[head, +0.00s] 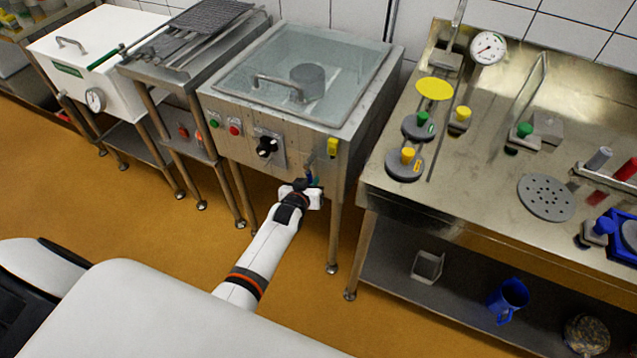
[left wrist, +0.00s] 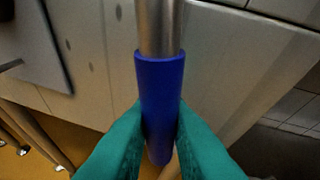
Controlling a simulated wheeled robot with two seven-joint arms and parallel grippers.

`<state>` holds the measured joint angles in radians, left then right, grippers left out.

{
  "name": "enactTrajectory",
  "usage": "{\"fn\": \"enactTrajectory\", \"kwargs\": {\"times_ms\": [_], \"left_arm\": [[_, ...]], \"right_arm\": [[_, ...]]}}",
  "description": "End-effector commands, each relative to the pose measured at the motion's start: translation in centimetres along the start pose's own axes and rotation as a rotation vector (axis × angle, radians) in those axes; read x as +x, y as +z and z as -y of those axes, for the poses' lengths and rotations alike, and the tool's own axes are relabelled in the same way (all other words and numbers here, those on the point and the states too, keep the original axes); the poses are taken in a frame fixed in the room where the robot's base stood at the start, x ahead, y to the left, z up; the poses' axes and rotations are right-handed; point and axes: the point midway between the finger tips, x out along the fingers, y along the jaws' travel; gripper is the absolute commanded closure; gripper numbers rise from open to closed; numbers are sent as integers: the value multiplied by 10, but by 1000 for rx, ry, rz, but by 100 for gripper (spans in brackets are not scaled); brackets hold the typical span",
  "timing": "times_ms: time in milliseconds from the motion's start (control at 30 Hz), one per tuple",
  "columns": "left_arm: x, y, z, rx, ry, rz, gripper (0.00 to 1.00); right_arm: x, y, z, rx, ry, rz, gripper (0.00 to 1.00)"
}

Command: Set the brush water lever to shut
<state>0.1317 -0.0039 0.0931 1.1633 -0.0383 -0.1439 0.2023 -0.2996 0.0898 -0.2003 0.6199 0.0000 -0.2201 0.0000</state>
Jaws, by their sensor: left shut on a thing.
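The brush water lever (left wrist: 160,95) has a blue sleeve on a round metal stem, and it runs upright through the middle of the left wrist view. In the head view only a small bit of blue shows at the gripper, below the front panel of the glass-lidded steel machine (head: 290,137). My left gripper (head: 311,181) is there, with its teal fingers (left wrist: 160,135) shut on the blue sleeve from both sides. The lever's pivot is hidden, and I cannot tell its setting. My right gripper is not in view.
The machine's panel carries a black knob (head: 266,147), buttons and a yellow part (head: 332,147). A steel table (head: 470,160) with moulds and a gauge stands on the right. A white chest (head: 92,62) is at the far left. The orange floor is clear around my arm.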

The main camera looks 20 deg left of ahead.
Motion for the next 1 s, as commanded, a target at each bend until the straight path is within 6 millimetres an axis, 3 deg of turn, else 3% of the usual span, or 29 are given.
{"fn": "enactTrajectory", "kwargs": {"times_ms": [467,900,933,1000], "left_arm": [[2,2,-11,158,66,36,100],[2,3,-12,169,69,38,100],[2,3,-12,169,69,38,82],[2,3,-12,168,70,38,71]], "right_arm": [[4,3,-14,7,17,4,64],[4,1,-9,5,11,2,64],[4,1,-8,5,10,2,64],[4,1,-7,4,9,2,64]]}}
